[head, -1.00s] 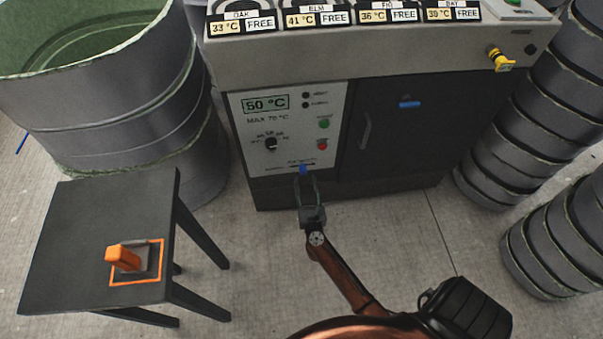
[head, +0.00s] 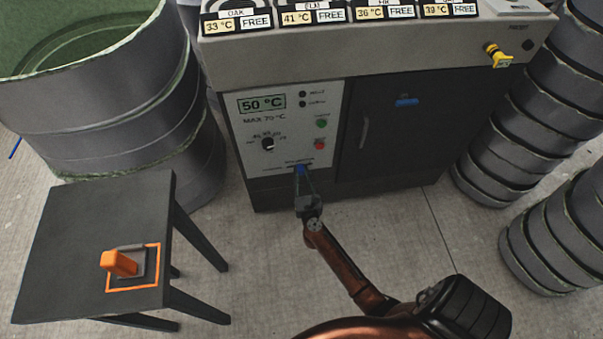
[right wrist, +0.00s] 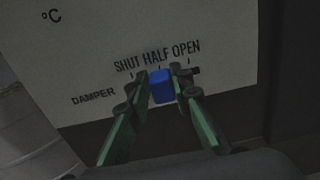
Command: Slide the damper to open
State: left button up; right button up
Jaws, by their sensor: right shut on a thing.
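The damper slider knob (head: 300,169) is a small blue block low on the oven's white control panel (head: 276,118). In the right wrist view the knob (right wrist: 161,87) stands below the word HALF, between the SHUT and OPEN marks. My right gripper (head: 303,178) reaches up to it from below in the head view. In the right wrist view the gripper's fingers (right wrist: 162,91) are shut on the knob, one on each side. A dark bit of the slot shows right of the fingers. My left gripper is out of view.
A dark cabinet door (head: 392,135) with a grey handle is right of the panel. A black stool (head: 75,230) with an orange-handled tool (head: 121,263) stands at left. A large drum (head: 120,110) is behind it. Stacked grey moulds (head: 555,230) stand at right.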

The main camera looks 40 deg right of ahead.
grip_shut()
jog(key=shift+d, duration=0.1)
jog(key=s+d, duration=0.2)
jog(key=d, duration=0.1)
jog(key=shift+d, duration=0.1)
jog(key=shift+s+d, duration=0.2)
jog(key=shift+d, duration=0.05)
jog(key=o, duration=0.7)
grip_release()
jog(key=shift+c, duration=0.2)
